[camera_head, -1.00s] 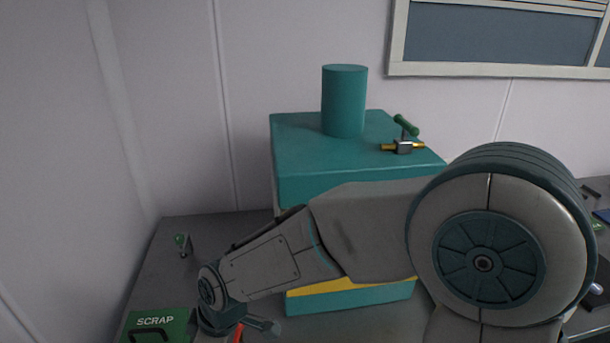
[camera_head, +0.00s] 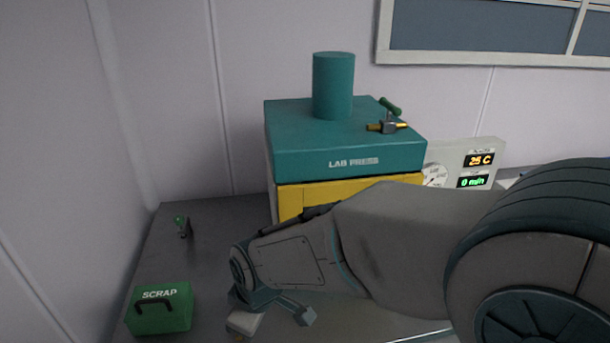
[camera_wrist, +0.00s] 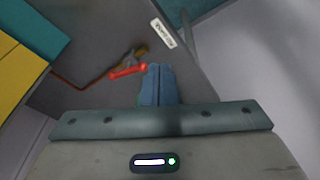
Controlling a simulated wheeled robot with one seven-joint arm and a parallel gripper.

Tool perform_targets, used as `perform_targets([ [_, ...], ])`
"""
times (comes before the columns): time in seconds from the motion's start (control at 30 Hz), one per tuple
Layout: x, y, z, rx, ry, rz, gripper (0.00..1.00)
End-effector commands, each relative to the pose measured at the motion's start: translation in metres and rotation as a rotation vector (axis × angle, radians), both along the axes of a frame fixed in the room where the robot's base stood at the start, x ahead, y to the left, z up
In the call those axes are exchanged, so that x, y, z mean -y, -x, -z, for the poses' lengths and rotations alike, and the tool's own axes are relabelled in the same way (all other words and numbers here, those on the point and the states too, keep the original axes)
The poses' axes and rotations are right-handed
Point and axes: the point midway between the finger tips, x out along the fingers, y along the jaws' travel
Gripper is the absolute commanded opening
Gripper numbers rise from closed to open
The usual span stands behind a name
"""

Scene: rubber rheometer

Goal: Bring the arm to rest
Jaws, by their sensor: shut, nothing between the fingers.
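My arm reaches across the front of the teal lab press (camera_head: 345,140) in the head view, bent, with its wrist hanging low at the left. My gripper (camera_wrist: 158,70) shows in the wrist view with its two blue-grey fingers together and nothing between them. In the head view only the grey gripper body shows at the bottom edge, and the fingertips are cut off. A red-handled brass valve (camera_wrist: 128,70) appears just left of the fingertips in the wrist view; I cannot tell how far below them it is.
A green SCRAP box (camera_head: 172,318) stands on the grey bench at the left, close to my wrist. A small green-handled fitting (camera_head: 183,228) stands behind it. A control panel (camera_head: 485,165) reading 25 C and 0 min is right of the press.

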Motion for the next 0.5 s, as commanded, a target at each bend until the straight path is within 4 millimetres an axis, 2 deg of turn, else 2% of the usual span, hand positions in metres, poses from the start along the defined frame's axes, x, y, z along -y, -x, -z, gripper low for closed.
perform_targets([
  [0.17,0.061,-0.012,-0.022,0.037,0.037,0.25,0.0],
  [0.27,0.107,-0.012,-0.041,0.059,0.044,0.451,0.0],
  [0.4,0.169,0.002,-0.066,0.079,0.011,0.746,0.0],
  [0.5,0.203,0.018,-0.078,0.08,-0.032,0.928,0.0],
])
